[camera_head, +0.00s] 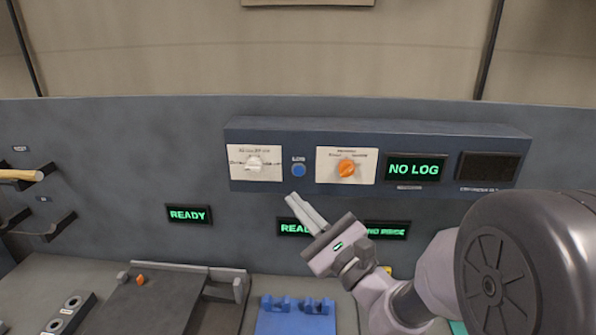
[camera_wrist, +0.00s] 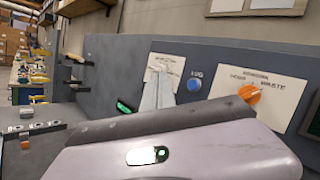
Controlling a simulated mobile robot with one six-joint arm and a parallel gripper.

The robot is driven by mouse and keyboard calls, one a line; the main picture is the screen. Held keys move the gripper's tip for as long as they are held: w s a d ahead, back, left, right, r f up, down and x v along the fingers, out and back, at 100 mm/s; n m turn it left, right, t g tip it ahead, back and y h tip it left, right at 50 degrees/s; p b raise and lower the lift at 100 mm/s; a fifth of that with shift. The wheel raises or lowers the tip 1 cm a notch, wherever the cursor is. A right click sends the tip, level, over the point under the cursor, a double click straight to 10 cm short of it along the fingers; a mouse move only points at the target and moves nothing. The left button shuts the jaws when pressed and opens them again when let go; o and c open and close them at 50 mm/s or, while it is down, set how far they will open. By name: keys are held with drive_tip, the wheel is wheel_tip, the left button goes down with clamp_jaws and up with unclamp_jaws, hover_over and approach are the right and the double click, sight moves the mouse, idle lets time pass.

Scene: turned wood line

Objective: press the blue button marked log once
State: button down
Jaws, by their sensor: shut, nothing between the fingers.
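The blue button (camera_head: 298,170) marked LOG sits on the dark panel box (camera_head: 225,160), between two cream plates. It also shows in the wrist view (camera_wrist: 194,84), to the right of my fingers. My gripper (camera_head: 292,199) is shut and empty. In the head view its fingertips appear just below the button. In the wrist view the fingertips (camera_wrist: 160,76) overlap the lower part of the left cream plate. I cannot tell how far the fingertips are from the panel. The display (camera_head: 414,169) on the panel reads NO LOG.
A white knob (camera_head: 254,163) is left of the button and an orange knob (camera_head: 347,168) is right of it. A dark display (camera_head: 487,166) is at the panel's right end. A READY display (camera_head: 188,215) is lower left. Blue holders (camera_head: 296,318) lie on the bench below.

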drive_tip(key=shift+w+d+p, duration=0.15)
drive_tip(key=shift+w+p, duration=1.05)
drive_tip(key=shift+w, duration=3.1)
drive_tip(key=shift+w, duration=0.15)
drive_tip(key=shift+w, duration=0.3)
drive_tip(key=shift+w, duration=0.35)
drive_tip(key=shift+s, duration=0.1)
drive_tip(key=shift+s+b, duration=0.4)
drive_tip(key=shift+s, duration=0.3)
drive_tip(key=shift+s+f, duration=0.1)
drive_tip(key=shift+s+b, duration=0.9)
drive_tip(key=shift+s, duration=1.5)
